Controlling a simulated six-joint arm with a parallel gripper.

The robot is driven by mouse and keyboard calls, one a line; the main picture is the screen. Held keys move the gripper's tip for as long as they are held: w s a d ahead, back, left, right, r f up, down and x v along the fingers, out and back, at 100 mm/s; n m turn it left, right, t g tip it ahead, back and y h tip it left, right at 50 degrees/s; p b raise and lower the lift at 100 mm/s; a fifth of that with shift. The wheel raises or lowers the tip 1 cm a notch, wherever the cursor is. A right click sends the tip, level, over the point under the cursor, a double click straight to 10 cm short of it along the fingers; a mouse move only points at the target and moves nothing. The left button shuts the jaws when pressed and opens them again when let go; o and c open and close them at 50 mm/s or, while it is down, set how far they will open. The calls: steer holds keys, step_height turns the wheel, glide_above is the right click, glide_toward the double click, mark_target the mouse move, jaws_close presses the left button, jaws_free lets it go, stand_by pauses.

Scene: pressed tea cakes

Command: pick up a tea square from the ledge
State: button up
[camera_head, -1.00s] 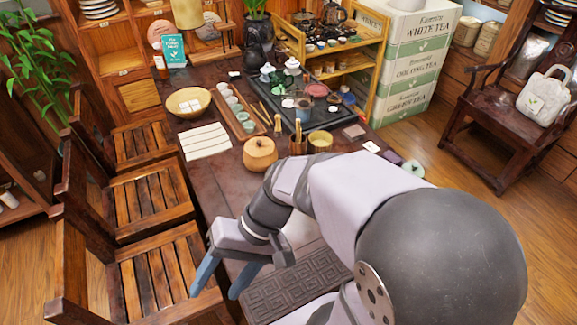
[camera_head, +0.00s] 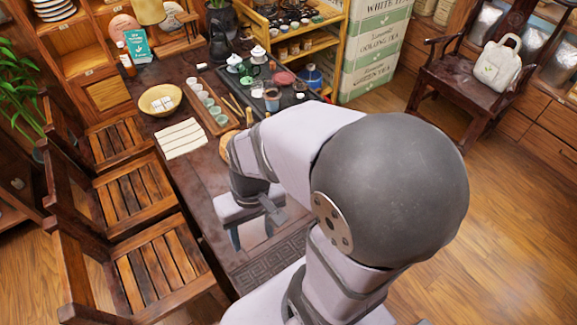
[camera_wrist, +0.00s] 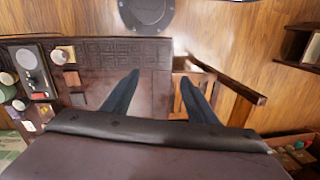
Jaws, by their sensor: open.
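My gripper (camera_wrist: 158,88) is open and empty in the wrist view. Its two dark fingers are spread over bare dark tabletop (camera_wrist: 155,100). In the head view my arm covers much of the table's near side, and the fingertips cannot be made out. Small pale square pieces (camera_head: 163,104) lie in a light wooden bowl (camera_head: 150,107) at the far left of the table, well away from my gripper; I cannot tell if they are tea squares. I cannot identify the ledge in either view.
Wooden chairs (camera_head: 160,270) line the table's left side. A tea tray (camera_head: 215,115) with a row of cups, teapots and a striped cloth (camera_head: 181,138) occupy the far table. A wooden chair (camera_head: 470,95) with a white bag stands right.

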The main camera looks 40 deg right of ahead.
steer(key=w+d+f+m+h+b, duration=0.25)
steer(key=w+d+f+b, duration=0.3)
steer(key=w, duration=0.35)
steer(key=w+d+f+m+h+b, duration=0.1)
steer(key=w+d+f+m+b, duration=0.4)
steer(key=w, duration=0.4)
steer(key=w+d+f+m+h+b, duration=0.2)
steer(key=w+d+f+m+b, duration=0.85)
steer(key=d, duration=0.55)
steer(key=shift+n, duration=0.7)
steer(key=shift+w+a+p+x, duration=0.1)
steer(key=shift+w+p+x, duration=0.15)
steer(key=shift+x, duration=1.1)
steer(key=shift+w+a+p+x, duration=0.15)
steer(key=shift+p+x, duration=0.25)
steer(key=shift+x, duration=1)
steer(key=shift+w+p+x, duration=0.25)
steer(key=shift+p+x, duration=0.05)
steer(key=shift+x, duration=1.05)
steer(key=shift+f, duration=0.1)
steer(key=c, duration=1.1)
